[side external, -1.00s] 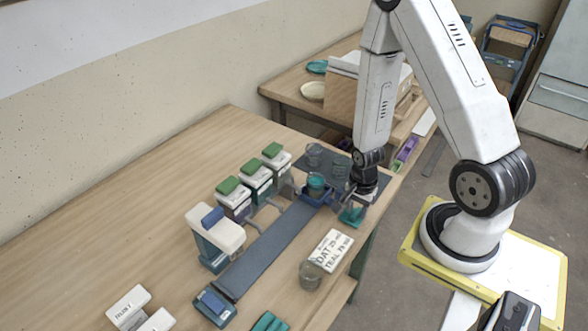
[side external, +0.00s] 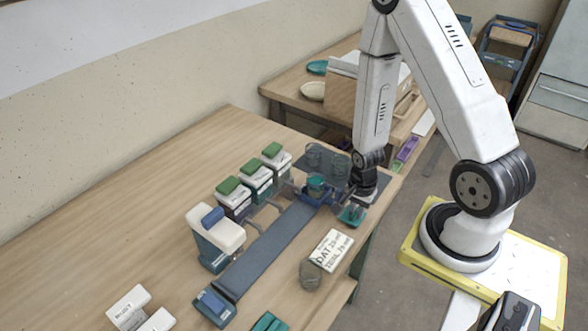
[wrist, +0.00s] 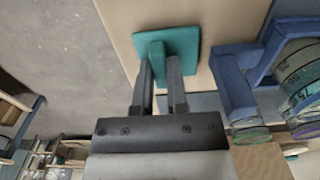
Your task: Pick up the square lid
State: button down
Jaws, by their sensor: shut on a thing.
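The square lid (wrist: 183,45) is teal, with a raised bar handle on top. In the wrist view it lies beyond my fingers, over the pale wooden table. My gripper (wrist: 160,72) has one finger on each side of the handle and is shut on it. In the side view the lid (side external: 352,216) shows just below my gripper (side external: 357,202), near the table's right edge. I cannot tell whether the lid touches the table.
A blue holder (wrist: 233,88) with a clear container (wrist: 300,70) stands close to the right of the lid in the wrist view. In the side view, a dark belt (side external: 265,248), a white label card (side external: 331,250), a grey-brown jar (side external: 311,275) and several green-topped containers (side external: 254,175) share the table.

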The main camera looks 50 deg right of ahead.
jog(key=shift+r, duration=2.35)
jog(key=shift+r, duration=0.2)
